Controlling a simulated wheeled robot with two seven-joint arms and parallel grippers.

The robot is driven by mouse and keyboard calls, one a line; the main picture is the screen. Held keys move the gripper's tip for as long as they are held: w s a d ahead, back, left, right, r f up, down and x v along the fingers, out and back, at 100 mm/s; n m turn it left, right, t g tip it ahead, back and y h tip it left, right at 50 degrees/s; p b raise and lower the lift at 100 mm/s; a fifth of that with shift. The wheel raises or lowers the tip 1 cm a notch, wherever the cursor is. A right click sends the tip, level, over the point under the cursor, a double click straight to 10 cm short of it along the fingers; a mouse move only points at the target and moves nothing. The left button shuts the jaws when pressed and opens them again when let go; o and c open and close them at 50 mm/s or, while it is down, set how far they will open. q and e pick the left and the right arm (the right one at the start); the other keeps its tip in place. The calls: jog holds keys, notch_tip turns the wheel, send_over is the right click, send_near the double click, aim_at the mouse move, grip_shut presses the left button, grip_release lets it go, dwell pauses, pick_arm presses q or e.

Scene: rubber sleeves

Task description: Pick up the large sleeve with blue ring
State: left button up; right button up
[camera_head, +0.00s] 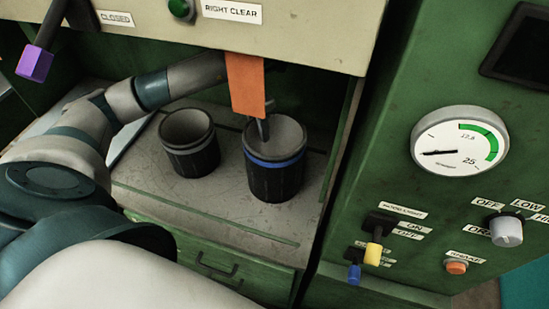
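The large sleeve with the blue ring (274,178) stands upright on the worn grey shelf, right of the middle. It is dark below, with a grey upper part and an open top. My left arm comes in from the left and reaches over the shelf behind the smaller sleeve. My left gripper (263,128) is at the far left part of the large sleeve's rim. Only a dark finger part shows there; an orange flap (245,85) hides most of the gripper. I cannot tell whether it grips the rim. My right gripper is out of view.
A smaller dark sleeve with a grey ring (189,143) stands upright to the left. The cream panel (310,42) overhangs the shelf (225,205). A green cabinet with a gauge (459,140) and switches bounds the right side. A drawer (230,268) lies below.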

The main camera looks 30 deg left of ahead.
pick_arm(q)
grip_shut()
jog(key=shift+w+r, duration=0.1)
jog(key=shift+r, duration=0.1)
dwell(1.2)
